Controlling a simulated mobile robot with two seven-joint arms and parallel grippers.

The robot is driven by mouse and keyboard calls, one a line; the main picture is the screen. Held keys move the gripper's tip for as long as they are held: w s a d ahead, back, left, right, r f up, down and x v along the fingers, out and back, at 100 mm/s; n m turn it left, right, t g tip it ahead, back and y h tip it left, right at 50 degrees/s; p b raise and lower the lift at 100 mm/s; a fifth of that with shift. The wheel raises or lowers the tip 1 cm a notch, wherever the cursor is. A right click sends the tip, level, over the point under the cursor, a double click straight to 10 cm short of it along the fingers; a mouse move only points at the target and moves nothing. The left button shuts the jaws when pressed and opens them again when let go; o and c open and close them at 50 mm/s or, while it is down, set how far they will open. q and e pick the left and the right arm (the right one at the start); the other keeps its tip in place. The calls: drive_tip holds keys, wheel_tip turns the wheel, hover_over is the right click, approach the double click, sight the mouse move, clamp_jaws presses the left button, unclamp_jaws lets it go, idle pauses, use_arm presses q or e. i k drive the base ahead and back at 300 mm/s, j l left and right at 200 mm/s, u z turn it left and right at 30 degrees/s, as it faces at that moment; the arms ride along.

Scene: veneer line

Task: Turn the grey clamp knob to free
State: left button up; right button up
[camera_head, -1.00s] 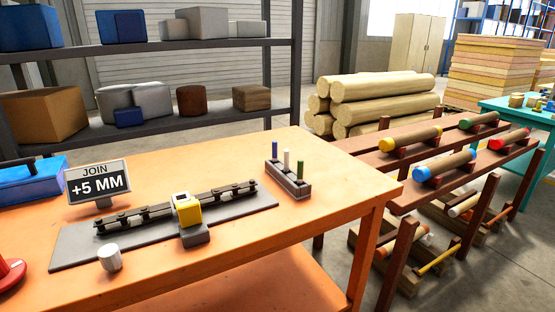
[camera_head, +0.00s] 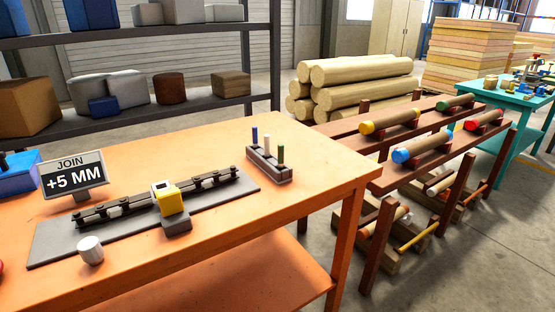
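I cannot pick out a grey clamp knob with certainty. A short pale grey-white cylinder (camera_head: 90,250) stands upright on the orange table, at the front edge of a grey base plate (camera_head: 52,246). On that plate lies a dark chain-like bar (camera_head: 122,207), with a yellow block (camera_head: 170,199) on a grey foot near its middle. A teal table (camera_head: 488,97) at the far right holds a small blue-framed device (camera_head: 540,78), too small to make out. Neither of my grippers is in view.
The orange table (camera_head: 270,205) fills the front left. On it stand a "JOIN +5 MM" sign (camera_head: 73,174) and a holder (camera_head: 268,166) with blue, white and green pegs. A brown rack (camera_head: 385,178) with colour-ended rolls stands to the right. Concrete floor (camera_head: 465,270) is open at the lower right.

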sight(91, 252)
drive_tip(key=u, duration=1.25)
